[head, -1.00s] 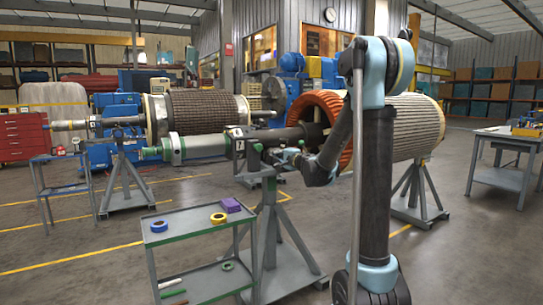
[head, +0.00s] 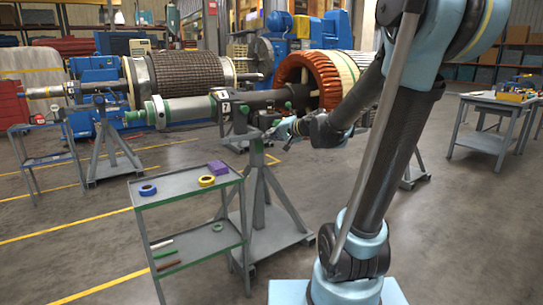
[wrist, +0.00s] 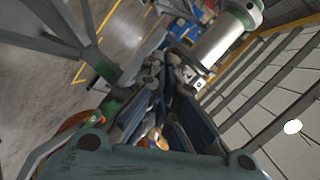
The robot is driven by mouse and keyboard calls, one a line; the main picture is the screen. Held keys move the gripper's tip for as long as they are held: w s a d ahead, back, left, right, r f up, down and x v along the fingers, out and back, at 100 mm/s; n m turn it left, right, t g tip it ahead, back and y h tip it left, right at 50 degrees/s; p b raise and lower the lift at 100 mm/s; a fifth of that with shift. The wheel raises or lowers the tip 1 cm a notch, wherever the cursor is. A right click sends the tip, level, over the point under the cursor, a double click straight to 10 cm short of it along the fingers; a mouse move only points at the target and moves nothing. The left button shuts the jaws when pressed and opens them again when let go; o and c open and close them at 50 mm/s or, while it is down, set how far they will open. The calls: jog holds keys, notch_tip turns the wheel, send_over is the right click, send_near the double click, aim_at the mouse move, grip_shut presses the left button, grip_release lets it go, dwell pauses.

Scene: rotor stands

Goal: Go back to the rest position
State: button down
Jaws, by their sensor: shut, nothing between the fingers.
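My gripper (head: 281,128) shows in the head view just right of the near rotor stand's head, below the dark shaft. Its fingers look closed and empty; they fill the middle of the wrist view (wrist: 172,85). The near rotor stand (head: 258,178) is grey, with splayed legs, and carries the dark shaft (head: 262,99) of the orange-ended rotor (head: 293,76). In the wrist view a silver shaft with a green collar (wrist: 215,45) lies close beyond the fingers, to the upper right. I cannot tell whether the gripper touches the stand.
A two-shelf cart (head: 180,188) with blue and yellow tape rolls and a purple block stands left of the stand. Another rotor (head: 190,74) lies behind on its own stand (head: 105,140). A grey workbench (head: 490,125) is at the right.

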jog(key=s+d+f+n+g+h, duration=0.1)
jog(key=s+d+f+g+h, duration=0.1)
jog(key=s+d+f, duration=0.4)
jog(key=s+d+f+n+g+h, duration=0.2)
jog(key=s+d+f, duration=0.4)
jog(key=s, duration=0.8)
jog(key=s+d+f+n+g+h, duration=0.1)
jog(key=s+d+f+g+h, duration=0.2)
jog(key=s, duration=0.8)
jog(key=d+f+h, duration=0.2)
jog(key=d+f, duration=0.2)
jog(key=shift+d+g+h, duration=0.3)
jog(key=shift+d+h, duration=0.05)
jog(key=shift+h, duration=0.05)
jog(key=shift+w+f, duration=0.25)
jog(key=shift+w, duration=0.2)
jog(key=shift+s, duration=0.1)
